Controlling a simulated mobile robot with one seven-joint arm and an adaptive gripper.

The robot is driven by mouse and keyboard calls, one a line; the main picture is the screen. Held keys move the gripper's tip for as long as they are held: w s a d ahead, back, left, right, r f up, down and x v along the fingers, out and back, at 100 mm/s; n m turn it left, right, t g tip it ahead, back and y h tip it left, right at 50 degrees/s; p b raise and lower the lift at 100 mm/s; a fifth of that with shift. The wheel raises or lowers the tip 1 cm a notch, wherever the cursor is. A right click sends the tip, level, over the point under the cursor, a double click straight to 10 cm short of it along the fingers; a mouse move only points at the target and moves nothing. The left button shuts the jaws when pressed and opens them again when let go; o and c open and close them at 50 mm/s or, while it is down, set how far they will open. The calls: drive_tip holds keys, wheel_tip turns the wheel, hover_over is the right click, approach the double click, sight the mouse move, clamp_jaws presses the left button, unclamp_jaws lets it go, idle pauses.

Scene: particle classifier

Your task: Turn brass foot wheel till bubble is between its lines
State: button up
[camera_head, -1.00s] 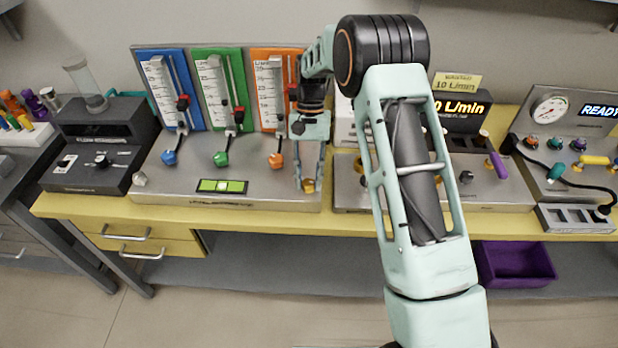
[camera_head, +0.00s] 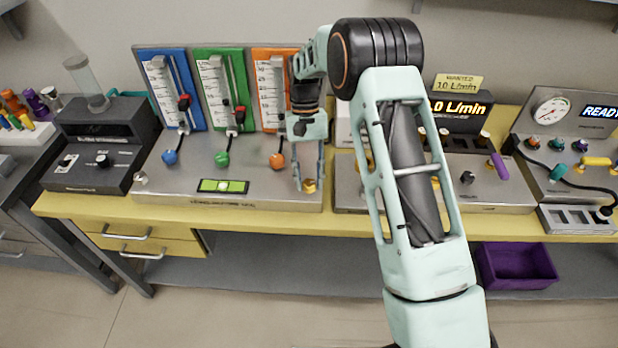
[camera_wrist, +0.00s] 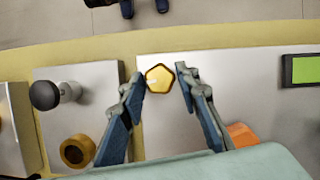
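The brass foot wheel (camera_head: 309,186) sits at the front right corner of the grey flow panel (camera_head: 270,200). In the wrist view the wheel (camera_wrist: 159,79) is a yellow, roughly five-sided knob. My gripper (camera_head: 309,187) points down over it. In the wrist view my gripper's fingers (camera_wrist: 160,77) are open, one on each side of the wheel, with a small gap showing on both sides. The green bubble level (camera_head: 223,186) lies left of the wheel in a black frame. A pale spot shows near its middle; its exact place against the lines is too small to tell.
Blue (camera_head: 170,157), green (camera_head: 222,158) and orange (camera_head: 277,161) knobs stand behind the level. A neighbouring panel to the right in the head view carries a black knob (camera_wrist: 45,95) and a brass knob (camera_wrist: 77,151), close to my gripper. The panel front is clear.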

drive_tip(key=shift+o, duration=1.2)
drive_tip(key=v, duration=1.2)
